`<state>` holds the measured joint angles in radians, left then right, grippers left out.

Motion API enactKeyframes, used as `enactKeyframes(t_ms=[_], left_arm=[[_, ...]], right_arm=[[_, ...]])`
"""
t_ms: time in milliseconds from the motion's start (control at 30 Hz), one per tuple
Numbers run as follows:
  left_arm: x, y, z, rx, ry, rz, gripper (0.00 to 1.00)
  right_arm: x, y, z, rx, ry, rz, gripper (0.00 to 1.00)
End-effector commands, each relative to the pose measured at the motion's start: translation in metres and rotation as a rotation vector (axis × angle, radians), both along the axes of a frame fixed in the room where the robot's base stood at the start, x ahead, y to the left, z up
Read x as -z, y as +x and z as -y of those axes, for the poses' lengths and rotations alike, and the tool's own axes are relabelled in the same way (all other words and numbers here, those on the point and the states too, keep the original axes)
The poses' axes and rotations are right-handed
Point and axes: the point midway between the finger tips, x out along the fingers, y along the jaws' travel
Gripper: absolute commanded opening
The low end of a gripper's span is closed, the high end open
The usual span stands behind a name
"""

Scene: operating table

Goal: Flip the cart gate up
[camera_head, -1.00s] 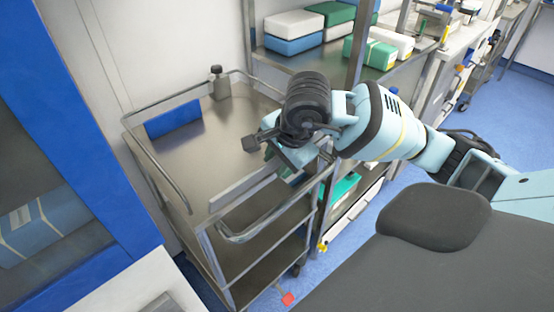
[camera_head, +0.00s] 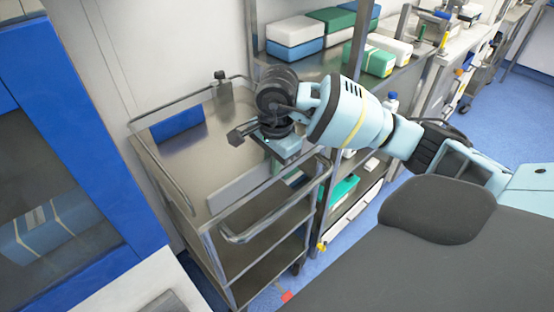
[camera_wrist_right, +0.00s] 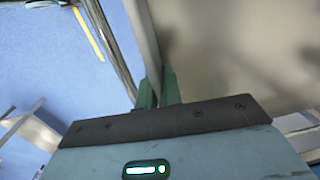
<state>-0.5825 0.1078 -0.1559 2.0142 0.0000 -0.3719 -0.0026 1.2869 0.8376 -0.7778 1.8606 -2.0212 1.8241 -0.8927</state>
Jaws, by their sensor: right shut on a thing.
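The steel cart (camera_head: 190,160) stands at the centre left in the head view. Its gate is a flat grey metal panel (camera_head: 235,187) along the near edge of the top, behind the curved push handle (camera_head: 262,224). My right gripper (camera_head: 294,176) is at the gate's right end and shut on it; the arm hides that end. In the right wrist view the gate's edge (camera_wrist_right: 148,50) runs between the two green fingertips (camera_wrist_right: 158,92). The exact contact is partly hidden by the gripper body. My left gripper is out of view.
A blue block (camera_head: 177,124) lies at the back of the cart top, which is otherwise bare. A rail runs around the cart's sides. Shelves with boxes (camera_head: 295,35) stand behind to the right. A blue-framed cabinet (camera_head: 95,150) is at the left.

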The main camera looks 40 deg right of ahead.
Motion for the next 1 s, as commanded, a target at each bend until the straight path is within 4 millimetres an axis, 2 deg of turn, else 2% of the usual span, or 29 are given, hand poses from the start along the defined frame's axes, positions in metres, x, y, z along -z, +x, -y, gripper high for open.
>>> enactKeyframes(t_ms=[200, 567, 600, 733, 1000], left_arm=[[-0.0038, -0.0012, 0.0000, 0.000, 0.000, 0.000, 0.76], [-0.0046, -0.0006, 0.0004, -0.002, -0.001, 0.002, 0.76], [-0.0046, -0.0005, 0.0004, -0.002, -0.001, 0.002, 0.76], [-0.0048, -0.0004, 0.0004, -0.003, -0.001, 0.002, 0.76], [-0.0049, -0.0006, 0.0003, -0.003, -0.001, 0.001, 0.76]], right_arm=[[-0.0005, 0.0037, -0.0006, 0.000, -0.006, -0.082, 0.00], [0.0007, 0.0034, -0.0005, -0.001, -0.007, -0.094, 0.00], [0.0007, 0.0034, -0.0005, -0.001, -0.006, -0.094, 0.13], [0.0006, 0.0035, -0.0004, 0.000, -0.007, -0.093, 0.29], [0.0000, 0.0036, -0.0003, 0.000, -0.007, -0.092, 0.29]])
